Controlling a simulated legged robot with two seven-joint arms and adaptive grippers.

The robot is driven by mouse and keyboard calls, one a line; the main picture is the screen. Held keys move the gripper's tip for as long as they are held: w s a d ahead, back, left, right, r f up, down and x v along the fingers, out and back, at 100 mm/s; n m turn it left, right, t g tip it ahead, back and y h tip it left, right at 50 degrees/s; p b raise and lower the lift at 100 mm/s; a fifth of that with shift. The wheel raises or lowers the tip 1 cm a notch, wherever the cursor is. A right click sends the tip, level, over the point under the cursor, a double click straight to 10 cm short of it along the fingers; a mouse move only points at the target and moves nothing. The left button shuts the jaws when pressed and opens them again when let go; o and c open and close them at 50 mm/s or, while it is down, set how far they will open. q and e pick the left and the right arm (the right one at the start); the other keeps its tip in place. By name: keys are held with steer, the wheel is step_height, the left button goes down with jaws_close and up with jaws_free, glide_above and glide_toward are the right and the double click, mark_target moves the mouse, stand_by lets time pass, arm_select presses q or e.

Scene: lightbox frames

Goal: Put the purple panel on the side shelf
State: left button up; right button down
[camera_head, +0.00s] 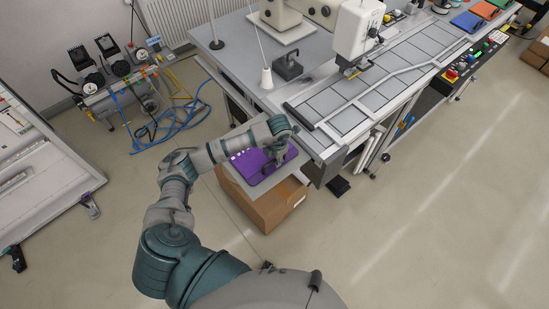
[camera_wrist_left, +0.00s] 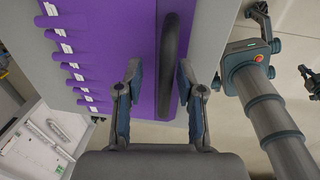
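The purple panel (camera_head: 247,169) lies flat on the grey side shelf (camera_head: 289,174) at the near left end of the workbench. It has a row of white labels along one edge. In the left wrist view the panel (camera_wrist_left: 110,50) shows its black bar handle (camera_wrist_left: 170,65). My left gripper (camera_head: 272,163) is low over the panel. In the left wrist view its fingers (camera_wrist_left: 158,82) are spread, with the handle between them and a visible gap to the left finger. Contact with the right finger is hard to tell. My right gripper is in neither view.
A cardboard box (camera_head: 268,208) stands on the floor under the shelf. The workbench (camera_head: 240,62) with a tiled track and machines extends to the upper right. A compressor with blue hoses (camera_head: 170,130) stands at the left.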

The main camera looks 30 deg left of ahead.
arm_select(q)
step_height(320, 180, up, 12)
steer(key=d+b, duration=0.1)
steer(key=shift+s+d+b, duration=0.25)
steer(key=shift+b, duration=0.05)
steer(key=shift+f, duration=0.1)
stand_by(0.3)
